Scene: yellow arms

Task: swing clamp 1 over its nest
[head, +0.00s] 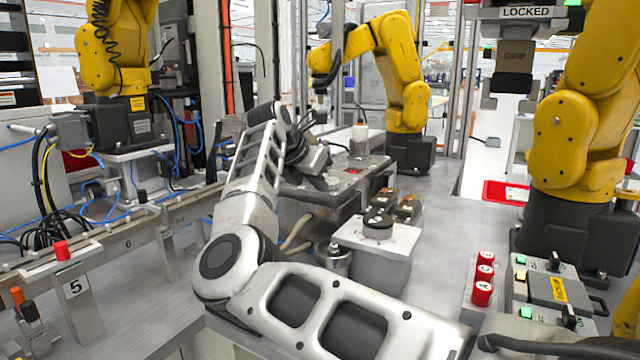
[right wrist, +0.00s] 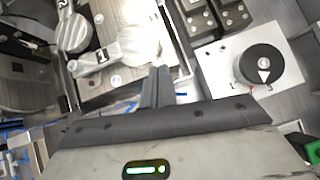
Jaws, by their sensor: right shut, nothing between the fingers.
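Clamp 1 (right wrist: 105,55) is a pale metal arm marked "1" in the right wrist view. It slants across the fixture plate, with a broad rounded end at its right. My right gripper (right wrist: 158,72) is shut and empty, its fingertips close beside that rounded end; I cannot tell whether they touch it. In the head view my right gripper (head: 312,165) is over the metal fixture (head: 350,190), and my forearm hides much of the fixture. The nest of clamp 1 cannot be made out clearly. My left gripper is not in view.
A second clamp (right wrist: 73,32) lies beside clamp 1. A white block with a black dial (head: 378,222) stands in front of the fixture, and dark dotted blocks (head: 408,208) sit behind it. Red buttons (head: 483,275) and a control box (head: 555,290) are at the right.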

